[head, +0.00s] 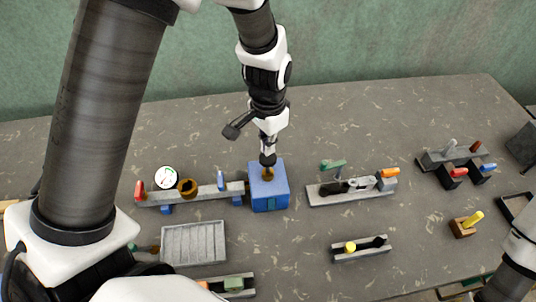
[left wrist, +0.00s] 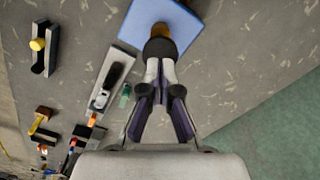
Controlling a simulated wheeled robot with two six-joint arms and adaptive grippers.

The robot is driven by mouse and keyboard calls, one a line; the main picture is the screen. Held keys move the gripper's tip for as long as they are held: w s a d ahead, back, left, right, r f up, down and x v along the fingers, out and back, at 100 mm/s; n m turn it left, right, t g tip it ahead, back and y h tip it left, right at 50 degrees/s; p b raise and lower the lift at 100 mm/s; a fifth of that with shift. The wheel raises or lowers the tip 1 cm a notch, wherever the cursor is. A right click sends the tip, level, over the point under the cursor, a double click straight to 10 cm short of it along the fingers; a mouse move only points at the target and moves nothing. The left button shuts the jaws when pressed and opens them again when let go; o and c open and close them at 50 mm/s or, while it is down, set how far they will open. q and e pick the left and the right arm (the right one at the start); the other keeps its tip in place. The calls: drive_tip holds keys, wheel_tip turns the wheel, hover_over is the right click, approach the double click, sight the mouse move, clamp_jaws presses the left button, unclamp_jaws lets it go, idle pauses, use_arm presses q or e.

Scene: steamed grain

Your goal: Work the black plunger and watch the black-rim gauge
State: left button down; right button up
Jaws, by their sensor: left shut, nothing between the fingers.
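A blue box (head: 269,196) with a brass-coloured collar (head: 268,173) on top stands mid-table. It also shows at the top of the left wrist view (left wrist: 190,20). My left gripper (head: 268,160) points down at the collar, its fingers shut and empty. A dark rounded piece (left wrist: 160,48) sits at the fingertips over the collar; I cannot tell whether it is the black plunger's knob or part of the fingers. A white-faced gauge with a thin dark rim (head: 165,178) is left of the box; its needle is too small to read. My right gripper is out of view.
A grey rail (head: 208,194) with red and blue handles runs left from the box. A grey tray (head: 193,243) lies in front of it. A fixture with an orange end (head: 350,190) is right of the box. Bare table lies between the fixtures and the back wall.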

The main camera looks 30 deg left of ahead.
sight(268, 157)
use_arm(q)
drive_tip(key=shift+f, duration=0.1)
idle(0.5)
drive_tip(key=shift+f+b, duration=1.6)
drive_tip(key=shift+f, duration=1)
wheel_tip(268, 157, up, 8)
drive_tip(key=p, duration=0.7)
drive_tip(key=shift+f, duration=0.15)
